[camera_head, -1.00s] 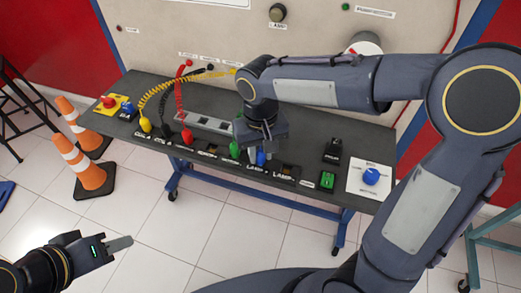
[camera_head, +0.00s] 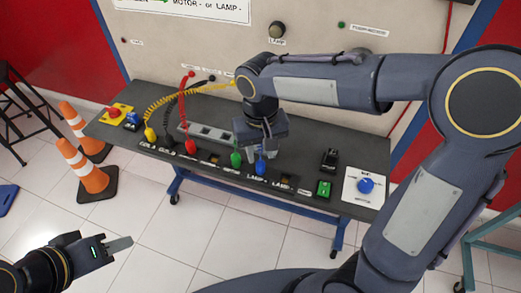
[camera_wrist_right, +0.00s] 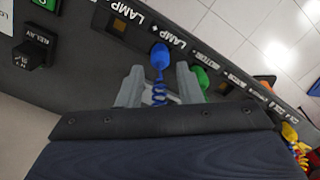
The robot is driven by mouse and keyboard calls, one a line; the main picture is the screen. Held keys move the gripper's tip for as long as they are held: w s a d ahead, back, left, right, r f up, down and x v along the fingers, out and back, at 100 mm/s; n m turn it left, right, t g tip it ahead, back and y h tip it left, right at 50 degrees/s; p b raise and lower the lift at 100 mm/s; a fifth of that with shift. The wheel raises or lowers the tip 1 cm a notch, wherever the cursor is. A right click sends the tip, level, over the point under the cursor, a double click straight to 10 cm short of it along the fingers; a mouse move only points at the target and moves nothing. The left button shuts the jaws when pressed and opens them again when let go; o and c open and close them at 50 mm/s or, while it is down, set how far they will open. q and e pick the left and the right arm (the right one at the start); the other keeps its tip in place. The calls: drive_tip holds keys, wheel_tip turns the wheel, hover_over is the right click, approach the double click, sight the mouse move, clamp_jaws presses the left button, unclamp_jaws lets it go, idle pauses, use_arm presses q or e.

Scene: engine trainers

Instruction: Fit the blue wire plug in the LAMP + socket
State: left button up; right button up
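The blue wire plug (camera_head: 260,168) stands at the LAMP + label (camera_head: 257,178) along the table's front edge. In the right wrist view the blue plug (camera_wrist_right: 160,57) stands at the socket beside the nearer LAMP label, which covers the socket opening; its depth cannot be judged. Its coiled blue wire (camera_wrist_right: 159,94) runs back between my right fingers. My right gripper (camera_wrist_right: 159,75) is open, one finger on each side of the wire, just behind the plug and apart from it. In the head view my right gripper (camera_head: 262,146) hangs over the plug. My left gripper (camera_head: 122,244) is away from the table.
A green plug (camera_head: 236,159) stands left of the blue one. Red, black and yellow plugs (camera_head: 150,134) with coiled wires are further left. A grey box (camera_head: 207,133) lies behind. Orange cones (camera_head: 88,172) stand at left.

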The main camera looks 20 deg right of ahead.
drive_tip(key=shift+r, duration=0.45)
drive_tip(key=shift+r+p, duration=0.8)
drive_tip(key=shift+p, duration=0.05)
drive_tip(key=shift+f, duration=0.1)
drive_tip(key=o, duration=0.6)
wheel_tip(320, 180, up, 8)
drive_tip(key=shift+f, duration=0.1)
